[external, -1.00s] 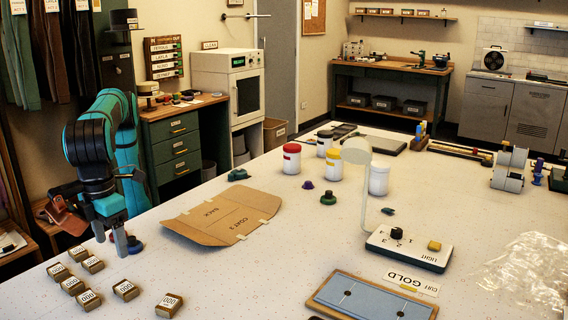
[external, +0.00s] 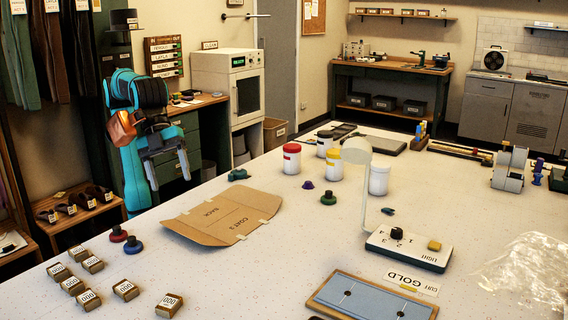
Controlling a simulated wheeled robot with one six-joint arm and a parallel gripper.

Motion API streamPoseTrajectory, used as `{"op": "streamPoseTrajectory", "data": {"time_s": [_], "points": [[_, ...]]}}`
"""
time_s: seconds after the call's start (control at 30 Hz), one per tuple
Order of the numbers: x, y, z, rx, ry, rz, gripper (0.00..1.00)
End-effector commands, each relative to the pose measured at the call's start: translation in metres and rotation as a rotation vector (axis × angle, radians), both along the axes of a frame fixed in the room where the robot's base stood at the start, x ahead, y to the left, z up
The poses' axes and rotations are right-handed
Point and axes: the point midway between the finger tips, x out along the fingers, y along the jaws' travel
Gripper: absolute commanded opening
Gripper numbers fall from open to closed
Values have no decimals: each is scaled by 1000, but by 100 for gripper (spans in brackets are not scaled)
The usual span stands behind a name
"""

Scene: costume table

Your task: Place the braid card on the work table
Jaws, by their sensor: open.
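The large work table (external: 230,285) has a pale speckled top and fills the front of the external view. I cannot pick out a braid card for sure anywhere in this view. My gripper (external: 168,172) is open, with its two grey fingers apart and nothing seen between them. It is raised beyond the table's left edge, in front of the green drawer cabinet (external: 207,134).
A brown coat pattern (external: 222,218) lies flat on the table. Several numbered blocks (external: 125,290), a red knob (external: 118,234) and a blue knob (external: 133,246) stand at its left. A lamp base (external: 408,248) and a blue board (external: 372,298) occupy the right front.

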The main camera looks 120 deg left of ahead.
Motion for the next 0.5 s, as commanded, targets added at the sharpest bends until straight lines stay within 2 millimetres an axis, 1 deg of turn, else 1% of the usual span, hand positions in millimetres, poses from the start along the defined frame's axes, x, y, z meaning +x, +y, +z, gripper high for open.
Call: {"op": "streamPoseTrajectory", "data": {"time_s": [0.03,0.1,0.27,0.5], "points": [[-9,17,4,-28,-36,41,68],[-20,37,7,-73,-86,98,68],[-46,79,12,-175,-202,223,68],[-94,135,13,-332,-381,390,68]]}}
